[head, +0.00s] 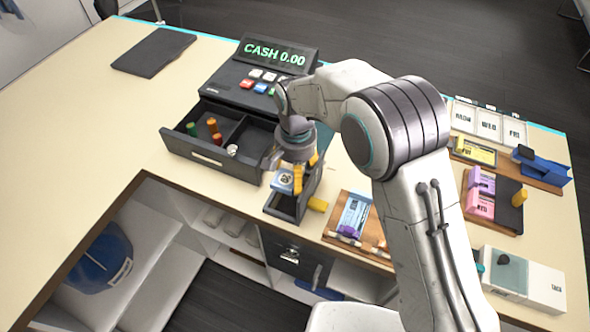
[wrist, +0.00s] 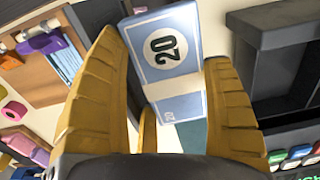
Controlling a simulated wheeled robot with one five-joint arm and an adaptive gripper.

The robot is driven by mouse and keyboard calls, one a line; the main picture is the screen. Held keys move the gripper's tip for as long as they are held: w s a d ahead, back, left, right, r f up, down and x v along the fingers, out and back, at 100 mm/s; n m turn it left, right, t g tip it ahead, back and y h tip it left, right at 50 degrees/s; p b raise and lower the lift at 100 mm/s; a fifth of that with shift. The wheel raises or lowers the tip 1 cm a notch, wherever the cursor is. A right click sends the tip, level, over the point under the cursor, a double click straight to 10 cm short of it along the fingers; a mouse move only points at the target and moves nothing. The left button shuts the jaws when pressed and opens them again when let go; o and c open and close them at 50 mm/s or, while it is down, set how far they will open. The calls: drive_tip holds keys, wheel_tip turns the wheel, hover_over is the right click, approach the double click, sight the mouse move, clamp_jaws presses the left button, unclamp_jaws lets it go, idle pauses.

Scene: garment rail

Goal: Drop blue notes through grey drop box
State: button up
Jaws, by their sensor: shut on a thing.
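My gripper (head: 298,170) is shut on a bundle of blue notes (wrist: 165,45), marked 20 with a pale band across it. The bundle also shows in the head view (head: 284,180), held tilted at the counter's front edge. A dark grey open-topped box (head: 281,208) stands at that edge, just below the notes; the gripper partly hides it. Whether the notes touch it, I cannot tell. A dark grey front with a silver plate (head: 289,256) is under the counter below. Which of these is the drop box is unclear.
The cash register (head: 245,95) stands behind left, its drawer (head: 207,158) open with coloured rolls. A wooden tray (head: 335,226) with more blue notes lies to the right. Purple and pink bundles (head: 480,193) lie farther right. The left counter is mostly clear.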

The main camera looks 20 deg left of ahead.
drive_tip(key=shift+f+b, duration=1.8)
drive_tip(key=shift+f, duration=0.95)
drive_tip(key=shift+f+b, duration=0.15)
drive_tip(key=shift+b, duration=0.3)
idle(0.4)
drive_tip(key=o, duration=1.1)
drive_tip(key=shift+c, duration=0.4)
drive_tip(key=shift+o, duration=0.6)
